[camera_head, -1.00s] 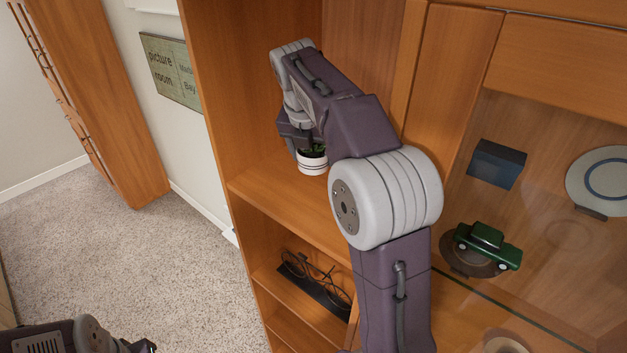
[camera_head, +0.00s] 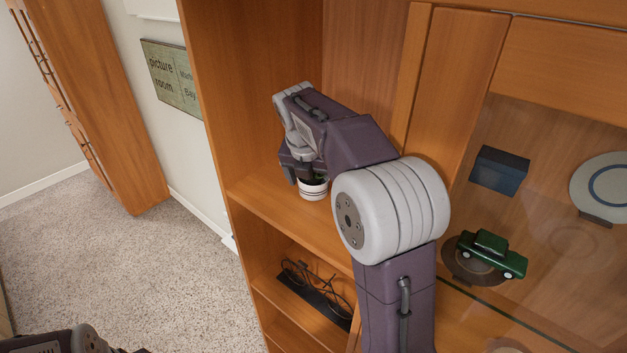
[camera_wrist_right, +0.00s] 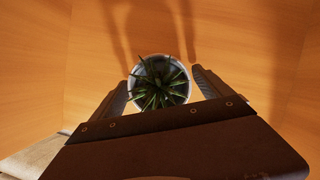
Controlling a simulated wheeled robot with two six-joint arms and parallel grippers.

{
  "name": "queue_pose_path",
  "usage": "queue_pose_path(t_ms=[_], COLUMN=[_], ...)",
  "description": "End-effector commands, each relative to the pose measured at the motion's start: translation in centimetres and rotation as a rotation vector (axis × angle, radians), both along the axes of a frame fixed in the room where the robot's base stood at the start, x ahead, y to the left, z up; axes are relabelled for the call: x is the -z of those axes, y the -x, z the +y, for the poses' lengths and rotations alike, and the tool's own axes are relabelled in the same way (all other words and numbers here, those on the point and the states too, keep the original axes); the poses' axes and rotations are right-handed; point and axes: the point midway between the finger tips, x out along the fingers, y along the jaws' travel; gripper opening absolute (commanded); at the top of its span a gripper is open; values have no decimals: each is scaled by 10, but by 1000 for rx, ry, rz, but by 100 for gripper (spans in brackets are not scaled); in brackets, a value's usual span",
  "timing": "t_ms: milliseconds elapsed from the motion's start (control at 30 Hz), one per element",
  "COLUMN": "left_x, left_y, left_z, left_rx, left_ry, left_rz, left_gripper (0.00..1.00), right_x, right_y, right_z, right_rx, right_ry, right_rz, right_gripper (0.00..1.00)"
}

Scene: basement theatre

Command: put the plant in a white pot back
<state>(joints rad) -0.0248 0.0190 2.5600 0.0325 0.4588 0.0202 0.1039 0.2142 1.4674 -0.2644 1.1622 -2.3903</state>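The plant in a white pot (camera_head: 313,189) is inside the left compartment of the wooden cabinet, low over or on its shelf (camera_head: 290,213); I cannot tell whether its base touches. The pot is white with dark bands and holds spiky green leaves. My right gripper (camera_head: 308,180) reaches down over it and hides most of the leaves. In the right wrist view the plant (camera_wrist_right: 160,84) sits between the two fingers of my right gripper (camera_wrist_right: 160,76), which are close against the pot's sides. My left arm shows only at the lower left edge; its gripper is out of frame.
A lower shelf holds a dark stand with thin wire loops (camera_head: 315,290). Behind glass at the right are a blue box (camera_head: 499,170), a green toy car (camera_head: 492,253) and a plate (camera_head: 603,188). The cabinet's left side panel (camera_head: 215,100) stands close to the gripper.

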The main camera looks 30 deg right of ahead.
Motion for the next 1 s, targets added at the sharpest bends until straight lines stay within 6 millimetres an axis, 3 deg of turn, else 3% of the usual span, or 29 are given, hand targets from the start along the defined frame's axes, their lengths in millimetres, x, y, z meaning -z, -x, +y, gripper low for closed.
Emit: queue_pose_path(t_ms=[333, 700, 833, 1000], left_x=[-1, -8, -11, -13], left_y=[0, 0, 0, 0], left_z=[0, 0, 0, 0], left_rx=[0, 0, 0, 0], left_ry=[0, 0, 0, 0], left_rz=[0, 0, 0, 0], left_gripper=[36, 36, 36, 36], right_x=[-10, -86, -104, -113], right_y=[1, 23, 28, 32], right_z=[2, 24, 29, 32], right_rx=[-1, -1, -1, 0], right_ry=[1, 1, 1, 1], right_rz=[-3, -5, -2, -1], right_gripper=[89, 89, 89, 89])
